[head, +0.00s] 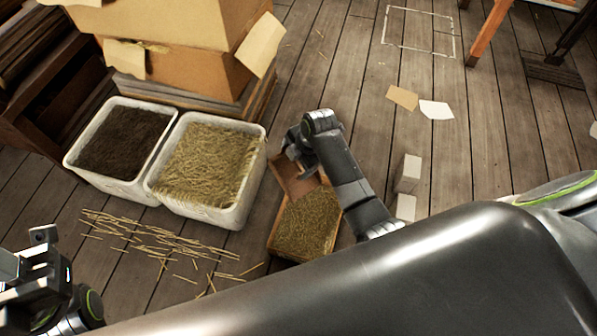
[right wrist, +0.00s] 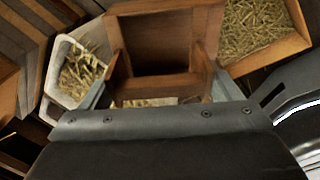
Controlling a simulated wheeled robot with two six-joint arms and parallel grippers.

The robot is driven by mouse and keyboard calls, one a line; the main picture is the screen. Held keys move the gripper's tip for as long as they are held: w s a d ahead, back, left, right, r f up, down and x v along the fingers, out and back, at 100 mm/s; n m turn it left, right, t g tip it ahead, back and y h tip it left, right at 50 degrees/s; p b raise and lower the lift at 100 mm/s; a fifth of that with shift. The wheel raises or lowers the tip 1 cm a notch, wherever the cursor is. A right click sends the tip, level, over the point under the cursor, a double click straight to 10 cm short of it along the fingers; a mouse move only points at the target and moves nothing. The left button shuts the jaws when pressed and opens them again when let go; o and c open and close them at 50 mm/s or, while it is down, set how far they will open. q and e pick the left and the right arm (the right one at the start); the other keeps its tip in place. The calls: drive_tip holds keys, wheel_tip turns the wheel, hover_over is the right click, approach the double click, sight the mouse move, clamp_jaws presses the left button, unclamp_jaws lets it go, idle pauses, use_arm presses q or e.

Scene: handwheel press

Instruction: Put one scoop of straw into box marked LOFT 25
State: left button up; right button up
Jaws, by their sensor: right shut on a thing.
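A white tub of straw (head: 246,203) stands left of centre in the head view. An open wooden box (head: 273,247) holding chopped straw stands right of it; it also shows at upper right in the right wrist view (right wrist: 292,45). No LOFT 25 marking is readable. My right gripper (head: 296,150) is shut on a boxy wooden scoop (right wrist: 165,22), seen as a reddish-brown piece (head: 296,185) in the head view. The scoop's inside looks dark, with some straw near its lower edge. My left gripper (head: 28,258) is at lower left, apart from everything; its jaw gap is unclear.
A white tub of dark soil (head: 78,165) adjoins the straw tub. Cardboard boxes (head: 180,62) are stacked behind them. Loose straws (head: 160,240) lie on the floor in front. Pale blocks (head: 408,174) and papers (head: 436,110) lie to the right, with bare floor around.

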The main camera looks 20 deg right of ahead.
drive_tip(key=shift+g, duration=0.5)
drive_tip(key=f, duration=0.1)
drive_tip(key=s+f, duration=0.1)
drive_tip(key=f, duration=0.3)
drive_tip(key=shift+s, duration=0.25)
drive_tip(key=shift+w+a+r+g+b, duration=0.2)
drive_tip(key=shift+w+r+g+b, duration=0.25)
drive_tip(key=shift+w+r+g, duration=0.15)
drive_tip(key=shift+w+a+r+g+h, duration=0.1)
drive_tip(key=shift+w+r+g+h, duration=0.2)
drive_tip(key=shift+r+g, duration=0.2)
